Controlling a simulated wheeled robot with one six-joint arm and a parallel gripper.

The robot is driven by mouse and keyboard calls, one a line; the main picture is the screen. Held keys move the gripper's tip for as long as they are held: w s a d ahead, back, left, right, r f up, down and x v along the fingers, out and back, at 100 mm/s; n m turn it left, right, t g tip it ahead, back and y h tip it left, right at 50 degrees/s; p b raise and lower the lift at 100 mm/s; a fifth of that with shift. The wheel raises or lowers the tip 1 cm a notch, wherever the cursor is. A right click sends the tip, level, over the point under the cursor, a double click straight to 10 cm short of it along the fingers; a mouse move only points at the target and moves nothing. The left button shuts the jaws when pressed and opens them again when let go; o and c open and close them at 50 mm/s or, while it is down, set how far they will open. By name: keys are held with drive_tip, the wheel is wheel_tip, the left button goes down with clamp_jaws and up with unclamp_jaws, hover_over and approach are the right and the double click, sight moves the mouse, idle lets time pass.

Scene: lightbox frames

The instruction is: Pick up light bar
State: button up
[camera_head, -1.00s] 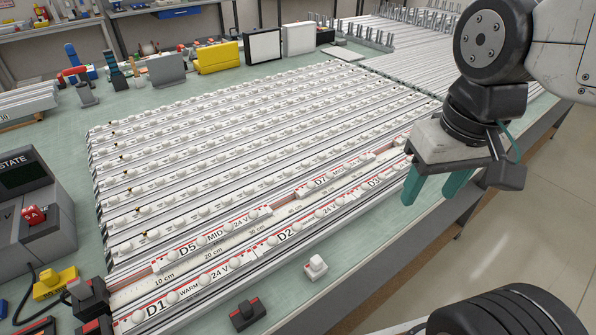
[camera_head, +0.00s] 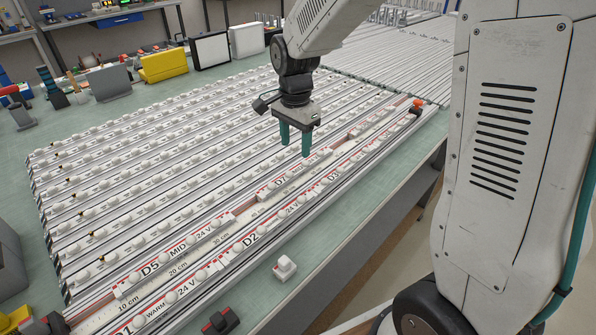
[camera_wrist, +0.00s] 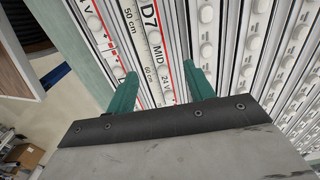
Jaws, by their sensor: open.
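My gripper (camera_head: 295,147) is open and empty, with teal fingers pointing down above the right part of the lightbox frame. In the wrist view my gripper (camera_wrist: 160,73) has a finger on each side of the white light bar marked D7 MID (camera_wrist: 157,50). The D7 light bar (camera_head: 288,181) lies in the frame with round white lenses and red-and-black print. The D5 MID light bar (camera_head: 160,264) lies in the same row, nearer the left. The D2 light bar (camera_head: 262,232) and the D1 light bar (camera_head: 158,309) lie in the front row. Whether the fingers touch D7 cannot be told.
Rows of lens-studded bars (camera_head: 150,160) fill the frame behind. A white block (camera_head: 285,268) and a dark red-topped block (camera_head: 221,321) stand on the bench's front edge. A yellow block (camera_head: 163,66) and white panels (camera_head: 209,50) stand at the back.

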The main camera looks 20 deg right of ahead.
sight(297, 167)
drive_tip(key=f, duration=0.7)
drive_tip(key=shift+d, duration=0.25)
drive_tip(key=c, duration=1.1)
